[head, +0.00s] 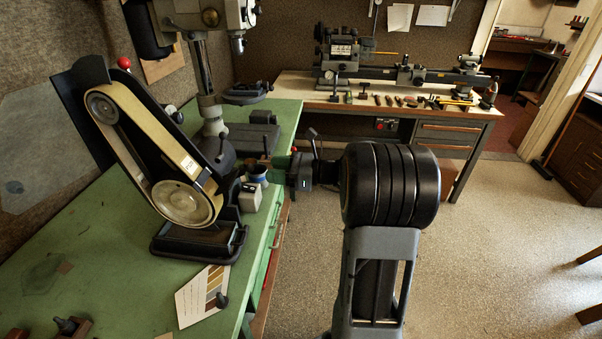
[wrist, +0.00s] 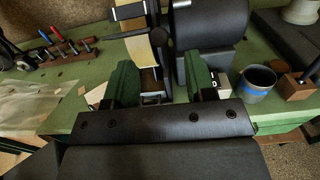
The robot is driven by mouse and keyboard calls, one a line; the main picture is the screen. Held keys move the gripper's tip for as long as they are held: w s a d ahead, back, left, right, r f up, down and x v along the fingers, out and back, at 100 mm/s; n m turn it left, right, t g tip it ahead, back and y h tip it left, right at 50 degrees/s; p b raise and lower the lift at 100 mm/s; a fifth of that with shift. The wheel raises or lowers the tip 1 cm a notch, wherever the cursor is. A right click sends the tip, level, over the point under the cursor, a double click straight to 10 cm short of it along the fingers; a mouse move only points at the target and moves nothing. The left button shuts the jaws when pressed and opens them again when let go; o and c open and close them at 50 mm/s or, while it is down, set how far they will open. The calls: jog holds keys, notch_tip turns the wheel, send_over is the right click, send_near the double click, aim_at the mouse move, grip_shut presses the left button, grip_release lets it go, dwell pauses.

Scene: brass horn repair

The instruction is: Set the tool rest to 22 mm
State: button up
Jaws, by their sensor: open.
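The belt grinder (head: 190,190) stands on the green bench, its tan belt running up around two wheels. In the wrist view, the tan belt (wrist: 137,48) shows just beyond my gripper (wrist: 162,72). The green fingers are apart, one on each side of a small dark metal part with a crossbar (wrist: 151,88), which may belong to the tool rest; I cannot tell whether they touch it. In the head view, my gripper (head: 278,163) is at the grinder's right side, by the bench edge. The tool rest is not clearly made out, and no millimetre setting is readable.
A blue-banded cup (wrist: 258,80) and a wooden block (wrist: 297,86) stand to the right of the fingers. A tool rack (wrist: 55,52) is at the left. A drill press (head: 210,80) stands behind the grinder; a colour chart (head: 197,297) lies in front.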

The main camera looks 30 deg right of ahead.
jog(key=v, duration=0.8)
jog(key=shift+b, duration=0.45)
jog(key=shift+w+a, duration=0.1)
jog(key=s+a+f+n+g+h, duration=0.6)
jog(key=s+f+n+g+h, duration=0.3)
jog(key=f+n, duration=0.35)
jog(key=s+a+r+n+t+h, duration=0.2)
jog(key=s+a+r+n+h, duration=0.3)
jog(key=n, duration=0.8)
jog(key=shift+a+r+h, duration=0.25)
jog(key=shift+a+h, duration=0.05)
jog(key=shift+a, duration=0.95)
jog(key=shift+c, duration=0.2)
